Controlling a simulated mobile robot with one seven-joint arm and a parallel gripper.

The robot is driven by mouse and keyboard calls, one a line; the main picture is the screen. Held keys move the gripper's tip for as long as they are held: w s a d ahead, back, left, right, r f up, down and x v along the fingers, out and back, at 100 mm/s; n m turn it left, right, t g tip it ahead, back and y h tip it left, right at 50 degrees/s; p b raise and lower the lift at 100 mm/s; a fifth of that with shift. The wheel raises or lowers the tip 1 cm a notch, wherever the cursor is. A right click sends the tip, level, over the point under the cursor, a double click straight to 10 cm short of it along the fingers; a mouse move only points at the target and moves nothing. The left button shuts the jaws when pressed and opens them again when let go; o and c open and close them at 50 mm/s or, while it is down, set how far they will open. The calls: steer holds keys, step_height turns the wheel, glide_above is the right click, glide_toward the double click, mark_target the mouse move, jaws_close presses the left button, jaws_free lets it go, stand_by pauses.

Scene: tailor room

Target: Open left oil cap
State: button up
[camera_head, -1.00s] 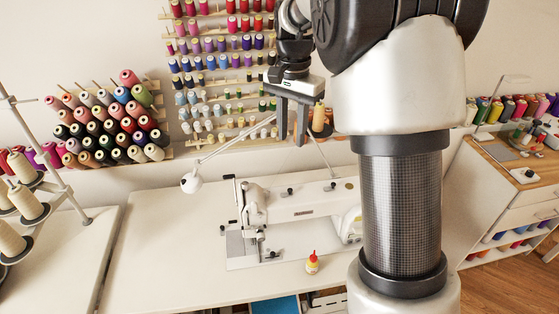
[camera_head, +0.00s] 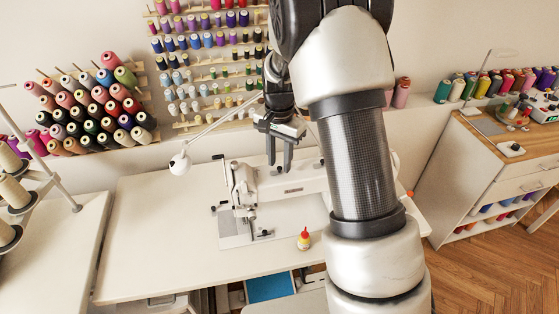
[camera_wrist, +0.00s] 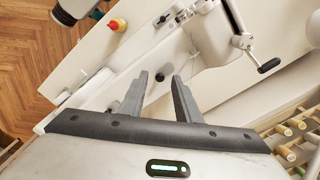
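The white sewing machine (camera_head: 295,188) stands on the white table, partly hidden behind my gripper and arm. My gripper (camera_head: 279,168) is open and points down over the machine's upper arm. In the wrist view my gripper's two fingers (camera_wrist: 159,76) are apart. A small dark round cap (camera_wrist: 162,77) shows in the gap between the fingertips, apparently on the machine and below the fingers. I cannot tell whether it is the left oil cap. No contact with it is visible, and the fingers hold nothing.
A small yellow bottle with a red tip (camera_head: 304,239) stands on the table (camera_head: 150,235) in front of the machine. A white lamp (camera_head: 180,163) reaches over from behind. Thread racks (camera_head: 205,70) cover the wall. The table's left part is clear.

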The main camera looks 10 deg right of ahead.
steer(key=shift+f, duration=0.3)
jaws_close()
